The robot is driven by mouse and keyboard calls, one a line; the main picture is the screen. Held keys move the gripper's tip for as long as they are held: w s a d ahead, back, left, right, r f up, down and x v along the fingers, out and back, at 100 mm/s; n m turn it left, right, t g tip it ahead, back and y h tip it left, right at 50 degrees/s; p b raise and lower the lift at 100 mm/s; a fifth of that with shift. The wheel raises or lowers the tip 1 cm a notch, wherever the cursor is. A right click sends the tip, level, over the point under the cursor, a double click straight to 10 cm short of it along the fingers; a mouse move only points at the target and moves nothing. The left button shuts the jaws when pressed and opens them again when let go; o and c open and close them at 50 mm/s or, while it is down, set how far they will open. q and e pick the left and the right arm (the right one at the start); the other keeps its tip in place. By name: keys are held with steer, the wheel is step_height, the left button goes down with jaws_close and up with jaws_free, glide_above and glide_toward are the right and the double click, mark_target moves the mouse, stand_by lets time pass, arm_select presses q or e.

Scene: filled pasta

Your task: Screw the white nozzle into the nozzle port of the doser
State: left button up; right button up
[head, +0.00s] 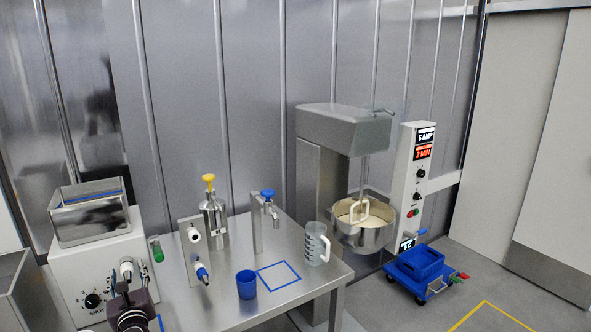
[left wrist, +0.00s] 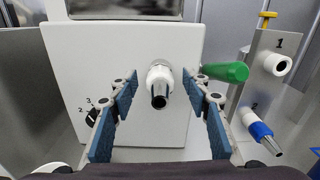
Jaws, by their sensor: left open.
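The doser (head: 95,262) is a white box with a metal hopper at the left of the head view; its front panel (left wrist: 95,60) fills the left wrist view. The white nozzle (left wrist: 159,78), with a metal tip, sits at the port on that panel and points towards me; its thread is hidden, so I cannot tell how tightly it is seated. It also shows in the head view (head: 126,268). My left gripper (left wrist: 160,98) is open, with its blue-padded fingers on either side of the nozzle, apart from it. My right gripper is not in view.
A green handle (left wrist: 225,72) sticks out just right of the nozzle. A metal rack (head: 193,250) has an open white holder marked 1 and a blue nozzle (left wrist: 260,133) at 2. A blue cup (head: 246,285) and a clear jug (head: 316,245) stand on the metal table (head: 210,312).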

arm_select(q)
steer(key=n+b, duration=0.2)
steer(key=n, duration=0.1)
steer(key=f+n+b, duration=0.1)
steer(key=n+b, duration=0.1)
steer(key=n, duration=0.2)
steer(key=shift+r+n+b, duration=0.25)
steer(key=shift+n+b, duration=0.1)
steer(key=shift+n, duration=0.65)
steer(key=n+b, duration=0.6)
steer(key=n, duration=0.3)
steer(key=shift+f, duration=0.2)
steer(key=n, duration=0.2)
steer(key=shift+w+r+n, duration=0.1)
steer(key=shift+r+n, duration=0.15)
steer(key=shift+n, duration=0.05)
steer(key=n+b, duration=0.2)
steer(key=n, duration=0.1)
steer(key=shift+f, duration=0.1)
steer(key=n+b, duration=0.1)
steer(key=n, duration=0.3)
steer(key=shift+r+n, duration=0.2)
steer(key=shift+n, duration=0.6)
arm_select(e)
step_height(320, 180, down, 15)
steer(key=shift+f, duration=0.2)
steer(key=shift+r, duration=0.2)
